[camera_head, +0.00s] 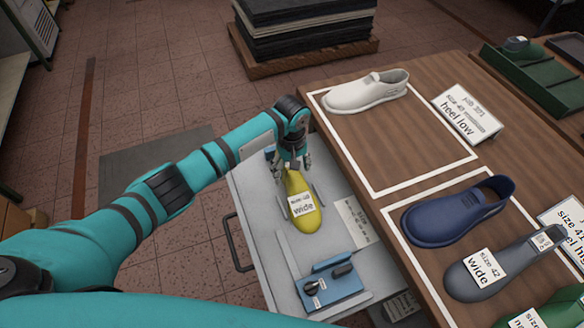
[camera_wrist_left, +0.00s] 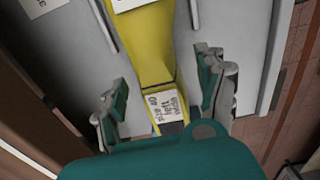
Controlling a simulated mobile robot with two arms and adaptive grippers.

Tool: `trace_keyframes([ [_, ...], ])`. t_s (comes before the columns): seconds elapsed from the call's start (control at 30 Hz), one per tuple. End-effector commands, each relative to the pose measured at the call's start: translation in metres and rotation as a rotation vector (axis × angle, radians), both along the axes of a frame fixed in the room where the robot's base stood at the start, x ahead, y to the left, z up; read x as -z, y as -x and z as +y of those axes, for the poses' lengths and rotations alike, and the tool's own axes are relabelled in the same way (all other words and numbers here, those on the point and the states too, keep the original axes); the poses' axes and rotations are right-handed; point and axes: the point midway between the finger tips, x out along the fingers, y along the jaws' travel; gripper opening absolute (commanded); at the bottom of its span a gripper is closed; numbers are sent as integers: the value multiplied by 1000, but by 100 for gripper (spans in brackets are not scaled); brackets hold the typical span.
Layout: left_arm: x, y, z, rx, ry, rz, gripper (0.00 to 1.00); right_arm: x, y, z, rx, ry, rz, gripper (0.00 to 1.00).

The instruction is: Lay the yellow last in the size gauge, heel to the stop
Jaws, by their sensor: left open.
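My left gripper (camera_head: 292,162) is over the far end of the last. In the left wrist view its two fingers (camera_wrist_left: 162,92) are open on either side of the narrow end, with gaps visible.
The wooden bench (camera_head: 345,130) beside the drawer carries a white shoe (camera_head: 366,92), a navy shoe (camera_head: 455,212), a grey last (camera_head: 465,275) and label cards. A white-outlined area behind the navy shoe has bare wood.

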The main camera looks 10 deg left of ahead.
Motion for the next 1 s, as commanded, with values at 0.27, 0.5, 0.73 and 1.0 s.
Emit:
trace_keyframes([
  [0.27,-44,-2,0,1,4,-6,73,0,0,-1,0,1,0,40],
  [0.5,-94,-2,0,1,3,-6,73,0,0,0,0,1,-1,40],
  [0.73,-118,-1,0,0,3,-5,73,0,0,0,0,1,-1,40],
  [1.0,-121,-1,0,0,2,-4,73,0,0,0,0,1,0,40],
])
